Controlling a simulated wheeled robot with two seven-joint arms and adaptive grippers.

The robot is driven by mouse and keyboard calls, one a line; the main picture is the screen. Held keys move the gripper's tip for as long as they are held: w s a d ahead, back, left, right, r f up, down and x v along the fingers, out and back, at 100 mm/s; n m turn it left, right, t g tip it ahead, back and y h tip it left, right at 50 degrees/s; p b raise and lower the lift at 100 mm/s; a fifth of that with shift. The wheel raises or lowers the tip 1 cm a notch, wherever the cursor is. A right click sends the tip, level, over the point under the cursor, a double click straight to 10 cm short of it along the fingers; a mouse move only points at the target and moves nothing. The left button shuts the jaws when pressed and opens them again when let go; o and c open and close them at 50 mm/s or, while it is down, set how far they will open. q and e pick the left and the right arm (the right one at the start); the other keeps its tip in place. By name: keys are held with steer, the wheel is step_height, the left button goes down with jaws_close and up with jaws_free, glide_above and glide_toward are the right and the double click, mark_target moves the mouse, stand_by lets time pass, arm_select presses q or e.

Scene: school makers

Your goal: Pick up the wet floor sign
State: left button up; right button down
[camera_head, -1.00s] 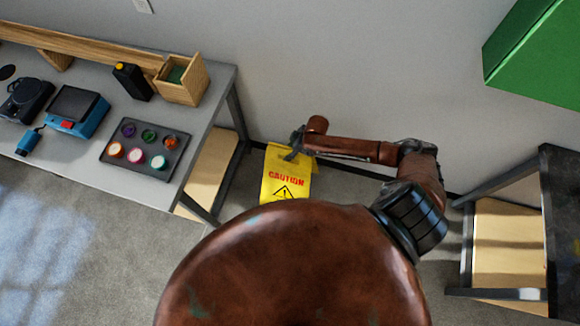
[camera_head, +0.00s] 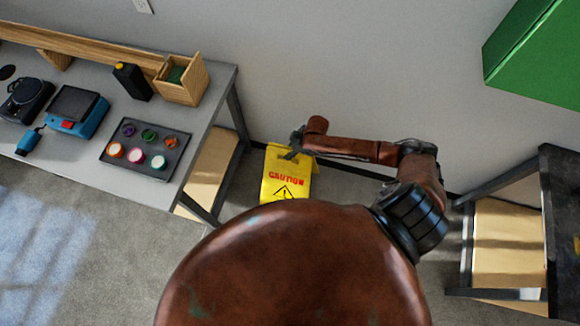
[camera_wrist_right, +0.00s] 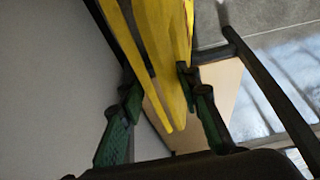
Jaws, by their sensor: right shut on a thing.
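The yellow wet floor sign (camera_head: 286,180), marked CAUTION in red with a black triangle, stands by the wall, right of the workbench. My body hides its lower part in the head view. My right gripper (camera_head: 291,153) is at its top edge. In the right wrist view, the sign (camera_wrist_right: 160,45) runs between the two green-padded fingers of my right gripper (camera_wrist_right: 158,90), which is shut on its top. My left gripper is in neither view.
The workbench (camera_head: 70,165) at left carries a paint tray (camera_head: 147,148), a wooden box (camera_head: 183,80) and a blue device (camera_head: 77,111). A table with a shelf (camera_head: 508,243) stands at right. A green cabinet (camera_head: 540,55) is on the wall. Carpet is clear at lower left.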

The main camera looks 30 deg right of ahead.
steer(key=shift+w+r, duration=0.15)
steer(key=shift+r, duration=0.05)
